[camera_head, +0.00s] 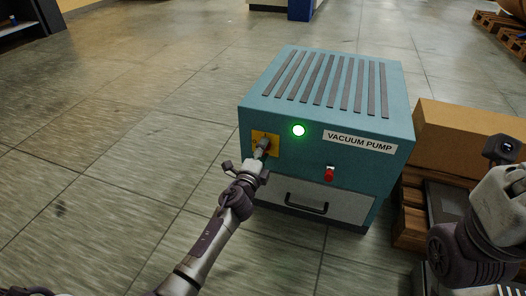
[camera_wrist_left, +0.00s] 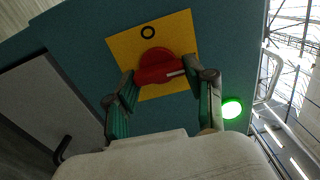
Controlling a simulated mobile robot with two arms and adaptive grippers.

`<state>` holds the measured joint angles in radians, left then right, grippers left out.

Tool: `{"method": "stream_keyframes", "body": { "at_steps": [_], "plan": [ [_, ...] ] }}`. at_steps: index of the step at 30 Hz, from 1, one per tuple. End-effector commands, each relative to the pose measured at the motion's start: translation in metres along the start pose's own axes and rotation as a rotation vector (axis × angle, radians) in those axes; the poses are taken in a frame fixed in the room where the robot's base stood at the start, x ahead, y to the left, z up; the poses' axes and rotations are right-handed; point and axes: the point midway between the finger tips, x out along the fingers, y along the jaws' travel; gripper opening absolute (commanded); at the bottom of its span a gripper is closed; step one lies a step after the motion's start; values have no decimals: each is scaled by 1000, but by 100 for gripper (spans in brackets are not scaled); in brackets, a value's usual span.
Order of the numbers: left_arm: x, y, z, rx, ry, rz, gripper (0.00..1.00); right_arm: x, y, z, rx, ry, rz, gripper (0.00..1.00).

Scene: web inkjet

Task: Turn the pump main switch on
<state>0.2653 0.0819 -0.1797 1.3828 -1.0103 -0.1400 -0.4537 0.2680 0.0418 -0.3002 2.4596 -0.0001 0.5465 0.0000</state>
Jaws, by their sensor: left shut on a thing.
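The teal vacuum pump (camera_head: 230,112) stands on the floor, its front towards me. Its main switch is a red rotary knob (camera_wrist_left: 155,62) on a yellow plate (camera_wrist_left: 125,48), with a ring mark above it. The white line on the knob points to the right in the left wrist view. My left gripper (camera_head: 262,148) is at the plate; it is shut on the knob, one finger on each side, and hides it in the head view. A round green lamp (camera_head: 299,130) on the pump front is lit; it also shows in the left wrist view (camera_wrist_left: 232,108).
A cardboard box (camera_head: 468,139) and a pallet (camera_head: 410,215) stand close on the right. The floor at left is clear.

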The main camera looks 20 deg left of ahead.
Motion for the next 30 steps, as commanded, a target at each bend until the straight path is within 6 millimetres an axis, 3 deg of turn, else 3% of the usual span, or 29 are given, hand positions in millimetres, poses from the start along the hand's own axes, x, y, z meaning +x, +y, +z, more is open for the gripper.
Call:
{"method": "stream_keyframes", "body": {
  "at_steps": [2, 3, 7, 20, 30],
  "plan": [
    [-1, 2, -1, 4, 3, 3, 19, 0, 0, 0, 0, 0, 0, 0],
    [-1, 2, -1, 4, 3, 3, 57, 0, 0, 0, 0, 0, 0, 0],
    [-1, 2, -1, 3, 2, 2, 79, 0, 0, 0, 0, 0, 0, 0],
    [-9, 1, 1, 3, 0, 1, 79, 1, 0, 0, -1, 2, -1, 0],
    [-76, 2, 0, 1, 1, 4, 79, 0, 0, 0, 0, 1, 0, 0]
  ]
}}
